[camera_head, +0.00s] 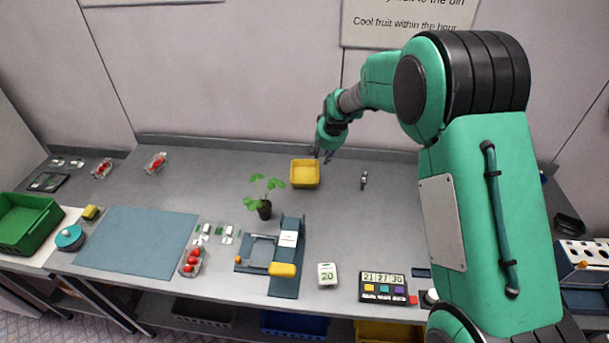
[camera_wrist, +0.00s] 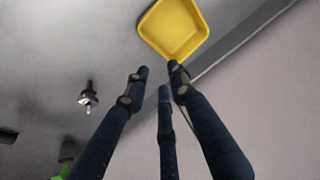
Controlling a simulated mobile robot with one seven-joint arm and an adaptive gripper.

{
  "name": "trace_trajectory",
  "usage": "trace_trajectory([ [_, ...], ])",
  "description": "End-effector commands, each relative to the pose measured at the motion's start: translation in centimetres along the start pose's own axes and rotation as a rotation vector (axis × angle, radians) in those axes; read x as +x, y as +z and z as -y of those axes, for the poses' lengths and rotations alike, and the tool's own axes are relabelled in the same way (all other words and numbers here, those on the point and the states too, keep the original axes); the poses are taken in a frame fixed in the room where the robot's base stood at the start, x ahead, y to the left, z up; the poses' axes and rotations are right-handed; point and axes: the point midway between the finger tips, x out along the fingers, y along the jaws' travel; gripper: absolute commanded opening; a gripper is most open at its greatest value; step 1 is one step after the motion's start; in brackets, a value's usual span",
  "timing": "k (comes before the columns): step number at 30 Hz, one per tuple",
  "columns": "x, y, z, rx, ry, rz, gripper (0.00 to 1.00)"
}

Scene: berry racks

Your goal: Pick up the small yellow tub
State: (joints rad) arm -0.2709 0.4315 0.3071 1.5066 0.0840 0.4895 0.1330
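The small yellow tub (camera_head: 305,174) stands upright and looks empty on the grey bench, towards the back wall. It also shows in the wrist view (camera_wrist: 172,30) at the top, just beyond my fingertips. My gripper (camera_head: 324,154) hangs above the bench at the tub's back right corner in the head view. In the wrist view my gripper (camera_wrist: 160,78) has three dark fingers, spread apart with nothing between them. Whether any finger touches the tub's rim is hard to tell.
A potted plant (camera_head: 264,207) stands left of and in front of the tub. A small dark metal tool (camera_head: 364,180) lies to its right. A blue device with a yellow block (camera_head: 284,270) is nearer the front. The wall (camera_head: 240,80) is close behind; bench around the tub is mostly bare.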

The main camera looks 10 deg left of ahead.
Motion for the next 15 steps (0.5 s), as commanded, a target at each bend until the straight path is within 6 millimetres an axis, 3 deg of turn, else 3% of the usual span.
trace_trajectory([
  [4, 0.94, -0.12, 0.3, 0.0, -0.001, 0.002, 0.24],
  [15, 1.08, -0.11, 0.31, 0.0, -0.001, 0.002, 0.24],
])
